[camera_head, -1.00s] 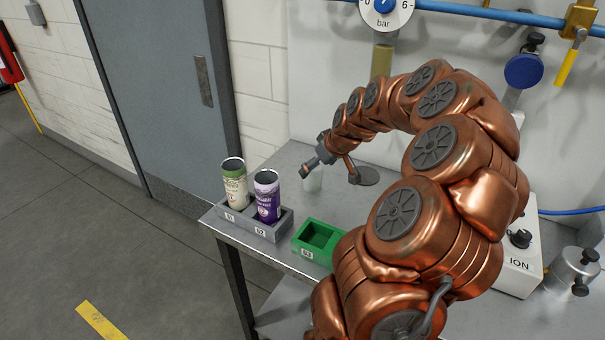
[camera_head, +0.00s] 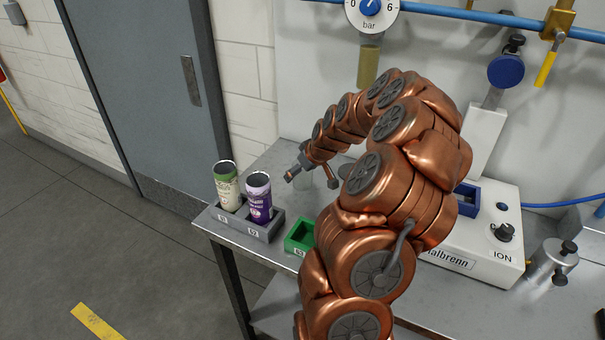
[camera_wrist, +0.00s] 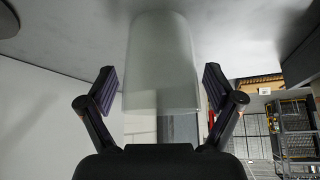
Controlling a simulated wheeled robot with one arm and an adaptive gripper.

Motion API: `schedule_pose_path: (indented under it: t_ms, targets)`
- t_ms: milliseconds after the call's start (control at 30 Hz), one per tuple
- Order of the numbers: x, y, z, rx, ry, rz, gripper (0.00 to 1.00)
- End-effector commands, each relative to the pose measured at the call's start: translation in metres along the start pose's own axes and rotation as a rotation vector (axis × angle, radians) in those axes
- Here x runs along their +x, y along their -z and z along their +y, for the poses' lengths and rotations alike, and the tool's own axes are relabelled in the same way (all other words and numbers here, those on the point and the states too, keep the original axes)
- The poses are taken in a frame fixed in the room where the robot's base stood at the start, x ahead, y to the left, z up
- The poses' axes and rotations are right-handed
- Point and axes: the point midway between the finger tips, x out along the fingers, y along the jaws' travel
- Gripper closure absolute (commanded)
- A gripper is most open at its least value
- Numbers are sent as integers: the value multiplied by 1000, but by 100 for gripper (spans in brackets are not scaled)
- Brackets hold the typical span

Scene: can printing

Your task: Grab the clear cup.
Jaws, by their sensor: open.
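The clear cup (camera_wrist: 160,65) fills the middle of the wrist view, a pale, see-through cylinder. My gripper (camera_wrist: 160,88) is open, with one dark finger pad on each side of the cup and a visible gap on both sides. In the head view my gripper (camera_head: 308,176) is low over the table at the end of my copper arm. The cup is faint there, a pale shape (camera_head: 304,183) partly hidden by my gripper.
A grey holder (camera_head: 262,232) with a green can (camera_head: 226,188) and a purple can (camera_head: 259,199) stands at the table's left front. A green block (camera_head: 300,237) is beside it. A white machine (camera_head: 475,235) stands to the right.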

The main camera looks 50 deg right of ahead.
Motion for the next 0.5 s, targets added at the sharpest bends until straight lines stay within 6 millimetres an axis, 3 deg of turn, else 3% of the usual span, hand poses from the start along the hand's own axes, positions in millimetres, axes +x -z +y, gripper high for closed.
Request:
schedule_pose_path:
  t_ms: [133, 400, 500]
  targets:
    - [12, -1, -1, 1, 3, -5, 9]
    - [14, -1, 0, 1, 2, -3, 9]
    - [14, -1, 0, 1, 1, -2, 19]
